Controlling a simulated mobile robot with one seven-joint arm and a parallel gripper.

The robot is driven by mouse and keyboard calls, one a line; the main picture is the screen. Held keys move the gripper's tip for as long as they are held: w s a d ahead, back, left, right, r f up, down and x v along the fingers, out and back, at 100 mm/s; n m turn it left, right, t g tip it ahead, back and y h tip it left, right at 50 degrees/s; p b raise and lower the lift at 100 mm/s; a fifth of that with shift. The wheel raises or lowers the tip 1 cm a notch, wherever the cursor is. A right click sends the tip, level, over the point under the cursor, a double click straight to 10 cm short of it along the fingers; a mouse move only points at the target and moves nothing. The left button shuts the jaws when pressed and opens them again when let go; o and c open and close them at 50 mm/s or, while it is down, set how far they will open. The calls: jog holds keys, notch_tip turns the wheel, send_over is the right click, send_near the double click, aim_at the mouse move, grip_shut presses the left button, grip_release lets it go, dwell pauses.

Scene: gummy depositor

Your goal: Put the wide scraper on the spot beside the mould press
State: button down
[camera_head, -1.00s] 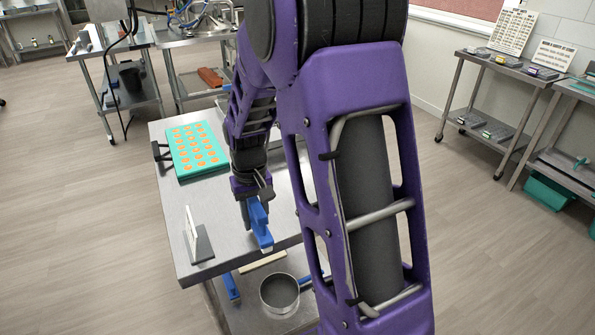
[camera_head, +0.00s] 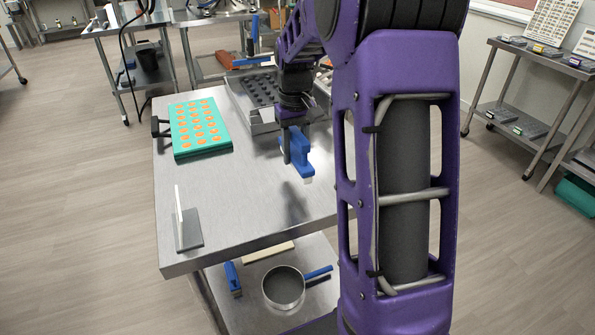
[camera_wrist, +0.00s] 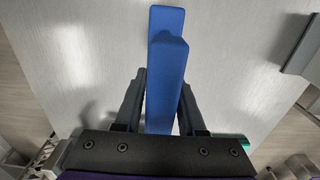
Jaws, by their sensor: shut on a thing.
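The wide scraper (camera_head: 303,155) has a blue body with a pale lower edge. My gripper (camera_head: 287,150) is shut on it and holds it above the steel table (camera_head: 235,215); a shadow lies below. In the wrist view the scraper (camera_wrist: 166,70) runs upright between the two dark fingers of my gripper (camera_wrist: 160,105). I cannot tell for sure which thing is the mould press; a metal frame with a dark cavity mould (camera_head: 258,90) stands behind my gripper, partly hidden by my arm. The spot itself is not clearly marked.
A teal mould with orange pieces (camera_head: 199,130) lies at the table's back left. A small upright sign on a grey base (camera_head: 188,229) stands at the front left. A round pan (camera_head: 283,287) and a blue-handled tool (camera_head: 233,279) are on the lower shelf. The table's middle is bare.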

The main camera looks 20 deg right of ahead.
aim_at(296, 131)
jog(key=shift+f+b, duration=0.45)
jog(key=shift+f, duration=2.15)
jog(key=shift+f, duration=0.15)
jog(key=c, duration=0.5)
grip_release()
notch_tip(296, 131, up, 12)
jog(key=shift+r+p, duration=0.2)
jog(key=shift+p, duration=0.85)
